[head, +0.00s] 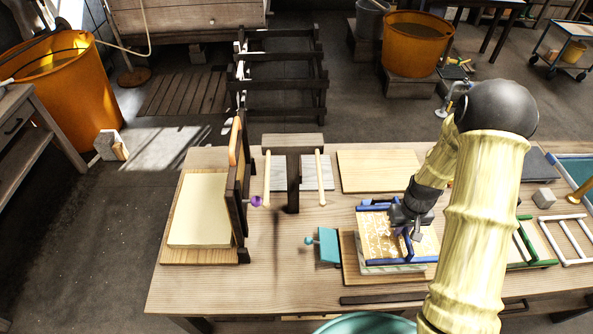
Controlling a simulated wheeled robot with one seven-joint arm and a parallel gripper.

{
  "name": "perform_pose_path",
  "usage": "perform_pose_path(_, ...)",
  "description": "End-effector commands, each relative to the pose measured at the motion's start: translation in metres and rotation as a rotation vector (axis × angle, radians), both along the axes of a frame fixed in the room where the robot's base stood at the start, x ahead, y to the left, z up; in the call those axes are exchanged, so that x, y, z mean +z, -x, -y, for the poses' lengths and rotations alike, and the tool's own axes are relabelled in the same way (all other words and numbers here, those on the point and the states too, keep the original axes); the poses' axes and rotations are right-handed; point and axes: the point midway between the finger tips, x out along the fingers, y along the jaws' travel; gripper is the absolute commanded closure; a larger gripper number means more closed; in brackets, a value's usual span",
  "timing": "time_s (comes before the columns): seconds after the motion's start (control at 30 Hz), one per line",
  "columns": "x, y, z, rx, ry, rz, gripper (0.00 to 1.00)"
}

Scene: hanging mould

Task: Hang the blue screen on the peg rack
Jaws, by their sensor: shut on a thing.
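The blue screen (374,206) is a blue-edged frame with a pale mottled middle. It lies about flat over a pale stack on a wooden board, at the right of the bench's middle. My gripper (405,233) reaches down onto the right part of the screen and is shut on it; my arm and the gripper's body hide part of the frame. I cannot tell whether the screen touches the stack below. The peg rack (293,140) stands left of the screen: a dark post and crossbar with two pale pegs pointing forward, both bare.
A teal block (328,246) with a knob lies between rack and screen. An upright dark frame (240,185) with a purple knob stands left of the rack, beside a pale slab (200,208). Green and white frames (566,240) lie at the right. A flat board (379,170) lies behind the screen.

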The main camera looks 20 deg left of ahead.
Motion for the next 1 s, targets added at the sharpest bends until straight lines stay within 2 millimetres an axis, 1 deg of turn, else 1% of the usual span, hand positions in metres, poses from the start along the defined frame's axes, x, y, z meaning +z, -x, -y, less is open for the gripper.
perform_pose_path(0.27, -0.002, 0.0, 0.0, -0.008, 0.0, 0.0, 1.0)
perform_pose_path(0.37, -0.013, -0.001, -0.001, -0.066, 0.0, -0.002, 1.0)
perform_pose_path(0.5, -0.038, -0.004, -0.001, -0.22, -0.001, -0.004, 1.0)
perform_pose_path(0.6, -0.05, -0.005, -0.001, -0.301, 0.0, -0.001, 1.0)
perform_pose_path(1.0, -0.051, -0.006, -0.001, -0.315, 0.0, 0.001, 1.0)
